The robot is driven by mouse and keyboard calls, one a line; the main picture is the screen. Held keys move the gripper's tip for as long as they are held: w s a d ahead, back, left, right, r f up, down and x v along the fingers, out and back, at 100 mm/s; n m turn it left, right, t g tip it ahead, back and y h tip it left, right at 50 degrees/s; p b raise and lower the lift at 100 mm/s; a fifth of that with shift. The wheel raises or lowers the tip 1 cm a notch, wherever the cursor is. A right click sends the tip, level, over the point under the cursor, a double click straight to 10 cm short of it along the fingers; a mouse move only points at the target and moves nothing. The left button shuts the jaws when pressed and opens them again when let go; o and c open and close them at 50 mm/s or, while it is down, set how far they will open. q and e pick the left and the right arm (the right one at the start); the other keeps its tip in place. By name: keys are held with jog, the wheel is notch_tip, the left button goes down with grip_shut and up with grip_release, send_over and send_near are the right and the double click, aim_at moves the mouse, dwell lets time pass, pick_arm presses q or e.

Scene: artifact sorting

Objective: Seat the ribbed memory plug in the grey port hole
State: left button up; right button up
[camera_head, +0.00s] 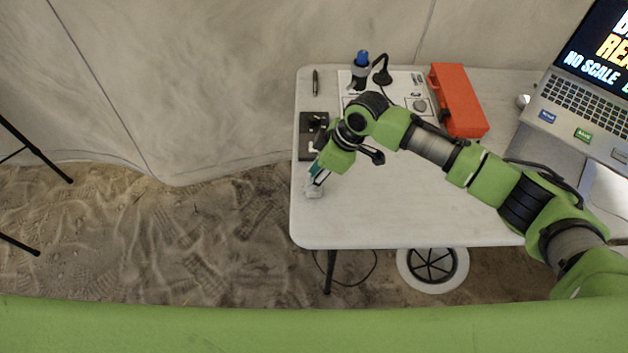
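My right gripper (316,179) points down near the left edge of the white table, its arm reaching in from the right. A small pale grey piece (314,190) is at its fingertips. I cannot tell whether the fingers hold it or only touch it, nor whether it is the ribbed memory plug. A dark grey block (306,146) with lighter parts on top lies just behind the gripper, partly hidden by the wrist. No port hole can be made out at this size. My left gripper is out of view.
The white table (345,225) is bare at its front. A red-orange case (458,100), a blue-topped dark object (361,60), a white sheet (412,85) and a pen (316,82) are at the back. A laptop (585,95) stands at the right.

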grip_shut()
jog(key=shift+r, duration=0.1)
